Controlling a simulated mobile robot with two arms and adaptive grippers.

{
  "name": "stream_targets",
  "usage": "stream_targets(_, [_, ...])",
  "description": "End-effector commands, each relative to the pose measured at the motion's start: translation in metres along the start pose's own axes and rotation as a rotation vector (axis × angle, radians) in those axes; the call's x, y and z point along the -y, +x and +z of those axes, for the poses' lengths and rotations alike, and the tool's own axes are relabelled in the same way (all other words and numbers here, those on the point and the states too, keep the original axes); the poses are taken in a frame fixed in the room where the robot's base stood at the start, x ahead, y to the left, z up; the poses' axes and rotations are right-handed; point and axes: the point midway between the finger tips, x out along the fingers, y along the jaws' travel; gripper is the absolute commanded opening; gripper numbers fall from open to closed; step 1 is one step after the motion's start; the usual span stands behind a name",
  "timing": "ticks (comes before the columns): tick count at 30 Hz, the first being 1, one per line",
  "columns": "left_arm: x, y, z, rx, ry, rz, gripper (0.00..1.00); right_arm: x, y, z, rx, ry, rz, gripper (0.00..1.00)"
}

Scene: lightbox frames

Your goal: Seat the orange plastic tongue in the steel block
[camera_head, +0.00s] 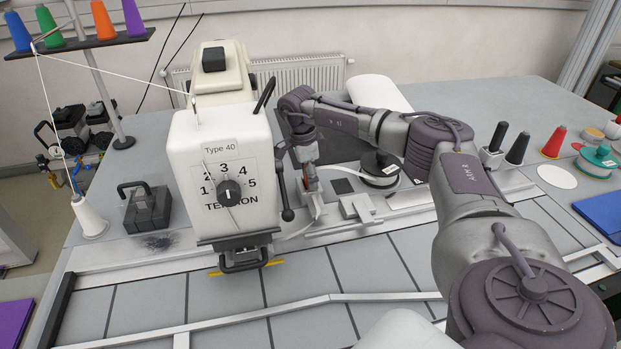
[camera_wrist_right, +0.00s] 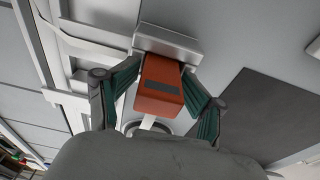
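The orange plastic tongue (camera_wrist_right: 160,78), with a dark rectangle on its face, sits between the green-padded fingers of my right gripper (camera_wrist_right: 163,72) in the wrist view. Both fingers close on its sides. Its far end meets or overlaps the edge of the steel block (camera_wrist_right: 168,42); I cannot tell whether it is inside. In the head view my right gripper (camera_head: 306,180) points down beside the machine head, with a small orange part of the tongue (camera_head: 312,184) showing just above pale metal parts (camera_head: 318,206). My left gripper is not in view.
The white machine head (camera_head: 215,170) with its tension dial stands close left of my right gripper. A black-and-white spool (camera_head: 380,168) stands close to its right. A dark square (camera_wrist_right: 265,115) lies on the surface in the wrist view. The front table panels (camera_head: 300,280) are clear.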

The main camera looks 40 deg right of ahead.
Motion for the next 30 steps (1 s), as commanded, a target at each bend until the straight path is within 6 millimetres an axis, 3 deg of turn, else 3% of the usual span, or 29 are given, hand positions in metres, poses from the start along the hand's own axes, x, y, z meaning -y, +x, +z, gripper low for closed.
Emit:
stream_targets(15, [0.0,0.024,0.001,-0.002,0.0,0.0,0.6,0.001,-0.106,-0.001,0.004,0.002,-0.005,0.62])
stream_targets(21, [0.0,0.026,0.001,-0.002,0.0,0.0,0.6,0.001,-0.123,-0.001,0.001,0.001,-0.003,0.62])
stream_targets(30, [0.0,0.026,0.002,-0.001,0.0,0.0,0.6,0.001,-0.126,-0.001,0.001,0.002,-0.002,0.62])
